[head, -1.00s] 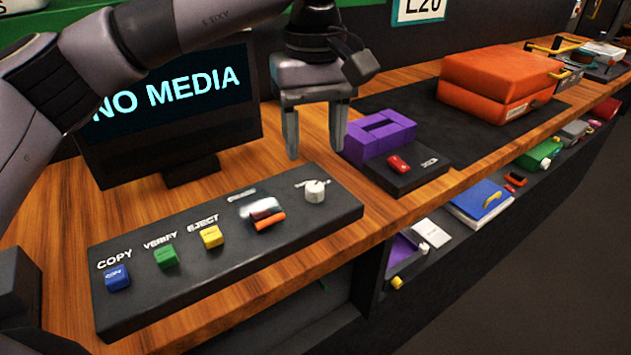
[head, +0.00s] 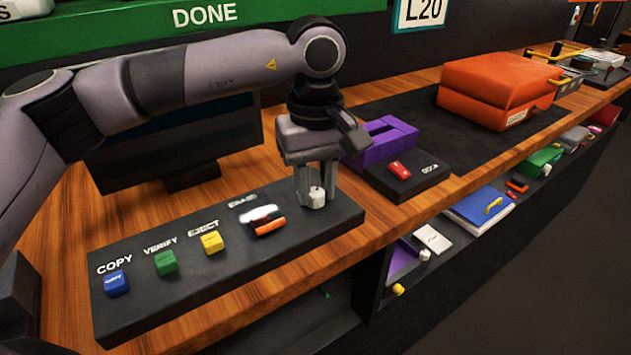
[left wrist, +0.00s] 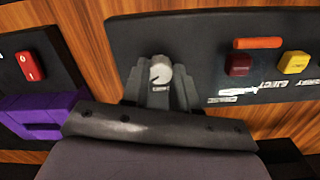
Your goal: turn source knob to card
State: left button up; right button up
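The source knob (head: 317,197) is a small white round knob at the right end of the black control panel (head: 190,285). It also shows in the left wrist view (left wrist: 160,70), with a dark pointer mark on its face; the small lettering beside it is too blurred to read. My left gripper (head: 316,190) points down over the panel with one finger on each side of the knob. The fingers appear closed against its sides. Which setting the pointer marks cannot be told.
The panel also bears a blue button (head: 117,283), a green button (head: 167,263), a yellow button (head: 212,242) and an orange-edged part (head: 270,227). A purple holder (head: 388,150) and red switch (head: 400,171) stand right. My arm covers much of the monitor (head: 125,165).

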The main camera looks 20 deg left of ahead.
pick_arm(q)
grip_shut()
jog(key=shift+n, duration=0.3)
jog(key=n+b, duration=0.1)
jog(key=n, duration=1)
jog(key=shift+b, duration=0.35)
jog(key=shift+n, duration=0.3)
jog(key=o, duration=0.9)
grip_release()
jog(key=shift+c, duration=0.2)
